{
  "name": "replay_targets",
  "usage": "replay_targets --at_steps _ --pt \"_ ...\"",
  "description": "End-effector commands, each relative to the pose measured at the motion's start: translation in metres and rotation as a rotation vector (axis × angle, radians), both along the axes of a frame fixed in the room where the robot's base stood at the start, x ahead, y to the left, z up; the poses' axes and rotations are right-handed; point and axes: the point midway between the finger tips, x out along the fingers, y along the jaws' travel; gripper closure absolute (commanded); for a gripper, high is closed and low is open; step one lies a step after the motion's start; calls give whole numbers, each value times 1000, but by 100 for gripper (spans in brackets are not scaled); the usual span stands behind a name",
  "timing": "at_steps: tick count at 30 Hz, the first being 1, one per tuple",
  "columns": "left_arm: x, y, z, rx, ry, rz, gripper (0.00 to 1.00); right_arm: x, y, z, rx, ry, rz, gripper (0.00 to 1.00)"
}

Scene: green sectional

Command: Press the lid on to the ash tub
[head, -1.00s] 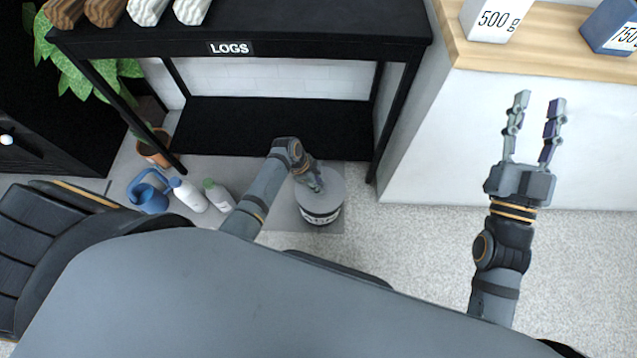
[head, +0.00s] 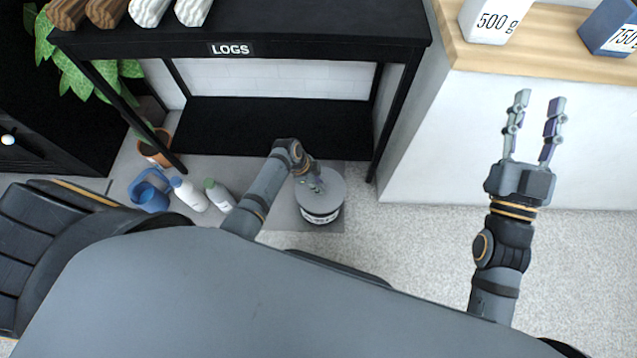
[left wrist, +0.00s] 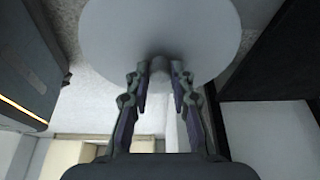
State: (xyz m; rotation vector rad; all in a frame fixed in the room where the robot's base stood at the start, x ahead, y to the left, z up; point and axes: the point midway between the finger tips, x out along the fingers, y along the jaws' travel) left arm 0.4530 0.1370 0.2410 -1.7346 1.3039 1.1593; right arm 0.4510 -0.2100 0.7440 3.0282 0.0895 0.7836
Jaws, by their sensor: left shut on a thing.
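The ash tub (head: 321,217) stands on the floor mat in front of the black log table, with a pale band of lettering on its side. The round grey lid (head: 333,190) is over its top and looks roughly level; I cannot tell whether it is fully seated. My left gripper (head: 319,184) reaches down from the left, shut on the lid's knob. In the left wrist view the lid (left wrist: 160,25) fills the top, with its small knob (left wrist: 159,67) between the fingertips. The lid hides the tub there. My right gripper (head: 533,115) is open and empty at the right.
The black log table (head: 320,45) stands behind the tub, its low shelf (head: 270,125) close by. A blue watering can (head: 150,194), a white bottle (head: 190,194) and a green-capped bottle (head: 219,195) stand left. A white counter (head: 450,150) is at right, with clear floor before it.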

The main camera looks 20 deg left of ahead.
Motion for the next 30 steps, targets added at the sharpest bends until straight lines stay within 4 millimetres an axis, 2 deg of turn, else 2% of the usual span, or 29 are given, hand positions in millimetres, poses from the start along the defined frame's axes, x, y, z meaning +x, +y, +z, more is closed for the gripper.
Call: replay_targets --at_steps 9,10,15,22,27,30 --pt "0 0 0 0 0 0 100 0 0 0 0 0 0 62" --pt "0 0 0 0 0 0 75 0 0 0 0 0 0 62" --pt "0 0 0 0 0 0 52 0 0 0 0 0 0 62" --pt "0 0 0 0 0 0 51 0 0 0 0 0 0 62" --pt "0 0 0 0 1 0 28 0 0 0 0 0 0 62" --pt "0 0 0 0 1 0 28 0 0 0 0 0 0 62"
